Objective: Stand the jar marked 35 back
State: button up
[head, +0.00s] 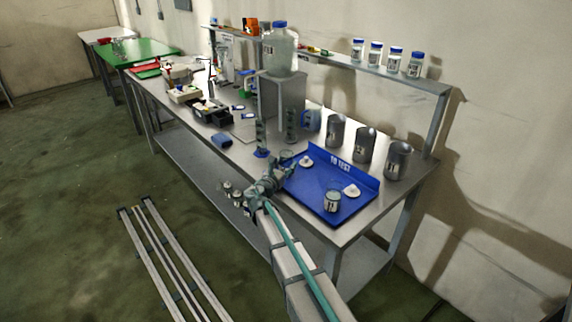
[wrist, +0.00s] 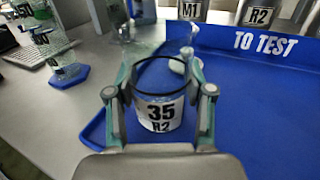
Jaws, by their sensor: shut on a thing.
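The jar marked 35, with R2 below the number (wrist: 160,115), is a clear open-topped jar with a dark rim, upright in the wrist view. My gripper (wrist: 160,103) is shut on it, one finger on each side. Behind the jar is the blue TO TEST tray (wrist: 255,90); whether the jar's base touches anything is hidden. In the head view my gripper (head: 285,166) is at the left end of the tray (head: 318,200), and the held jar is hard to make out there.
Another clear jar (head: 332,202) stands on the tray, near a white lid (head: 351,191); a second lid (head: 306,161) lies farther back. Dark canisters (head: 364,146) stand behind the tray. Blue-based cylinders (head: 261,138) stand left of it. Capped bottles (head: 376,54) line the shelf.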

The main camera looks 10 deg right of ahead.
jog(key=shift+f, duration=0.15)
jog(key=o, duration=1.3)
jog(key=shift+s+a+f, duration=0.1)
jog(key=shift+s+a, duration=0.05)
jog(key=shift+s, duration=0.1)
jog(key=b+v, duration=0.3)
jog(key=v, duration=0.7)
jog(key=shift+s, duration=0.15)
